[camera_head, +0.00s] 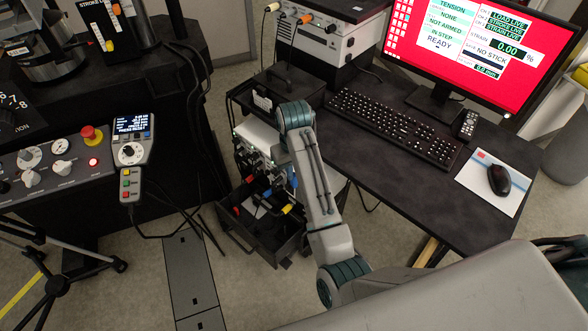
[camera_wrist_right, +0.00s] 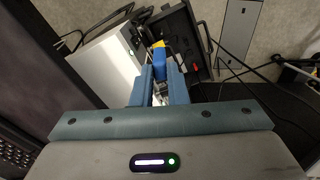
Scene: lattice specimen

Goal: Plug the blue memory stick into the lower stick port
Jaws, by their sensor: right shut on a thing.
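My right gripper (camera_wrist_right: 160,72) shows its two blue-grey fingers in the right wrist view, shut on the small blue memory stick (camera_wrist_right: 158,57). A yellow patch shows just past the stick; I cannot tell whether it belongs to it. In the head view, my right arm reaches down over the pale instrument box and hides most of the gripper. The box's connector front (camera_head: 247,158) is partly visible; it is beside the fingertips in the wrist view (camera_wrist_right: 129,38). The lower stick port cannot be made out. The monitor (camera_head: 480,45) reads "NO STICK". My left gripper is out of view.
An open black drawer (camera_head: 262,243) with coloured small items sits below the box. The dark desk (camera_head: 395,160) holds a keyboard (camera_head: 393,127) and mouse (camera_head: 499,180). A handheld controller (camera_head: 131,150) with cables is at left. A tripod (camera_head: 58,285) stands at lower left.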

